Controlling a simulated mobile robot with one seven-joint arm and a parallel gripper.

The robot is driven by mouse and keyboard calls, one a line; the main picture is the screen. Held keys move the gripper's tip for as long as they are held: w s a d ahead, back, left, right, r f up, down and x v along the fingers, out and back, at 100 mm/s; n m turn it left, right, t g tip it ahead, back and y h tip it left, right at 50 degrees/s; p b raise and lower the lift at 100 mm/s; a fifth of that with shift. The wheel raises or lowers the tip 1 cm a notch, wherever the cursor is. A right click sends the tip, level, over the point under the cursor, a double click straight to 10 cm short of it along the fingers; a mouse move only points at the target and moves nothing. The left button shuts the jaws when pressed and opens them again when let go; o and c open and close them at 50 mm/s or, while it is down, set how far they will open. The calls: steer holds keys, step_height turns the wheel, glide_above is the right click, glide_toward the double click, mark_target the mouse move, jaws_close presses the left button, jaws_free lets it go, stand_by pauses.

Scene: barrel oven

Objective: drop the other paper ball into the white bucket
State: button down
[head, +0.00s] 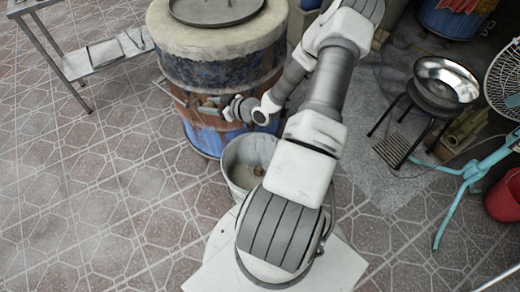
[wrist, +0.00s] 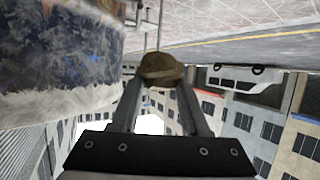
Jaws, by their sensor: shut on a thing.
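The paper ball (wrist: 162,69) is a crumpled brown lump in the wrist view. My gripper (wrist: 160,80) is shut on it, with the two fingertips on either side of it. In the head view my gripper (head: 208,104) is in front of the barrel oven's side, above and to the left of the white bucket, apart from it. The white bucket (head: 236,184) stands on the floor in front of the oven, partly hidden by my arm. A small brown lump (head: 258,170) shows inside the bucket; I cannot tell surely what it is.
The blue and rust barrel oven (head: 215,70) stands close behind my gripper, with a metal bar (head: 170,92) jutting from its side. A metal bowl on a stand (head: 443,85), a fan (head: 505,80) and a red bucket (head: 506,196) are at the right.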

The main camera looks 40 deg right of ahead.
steer(key=s+d+f+m+h+b, duration=0.2)
steer(key=s+d+f+b, duration=0.1)
steer(key=f, duration=0.6)
steer(key=s+d+f+m+h+b, duration=0.2)
steer(key=s+d+f+h+b, duration=0.1)
steer(key=f, duration=0.7)
steer(key=s+d+f+m+h+b, duration=0.3)
steer(key=s+d+f+b, duration=0.2)
steer(key=f, duration=0.5)
steer(key=shift+s+d+f, duration=0.2)
steer(key=shift+d+f, duration=0.05)
steer(key=shift+d, duration=0.05)
steer(key=shift+c, duration=1.7)
jaws_free()
steer(key=shift+s+r, duration=0.1)
steer(key=shift+s, duration=0.05)
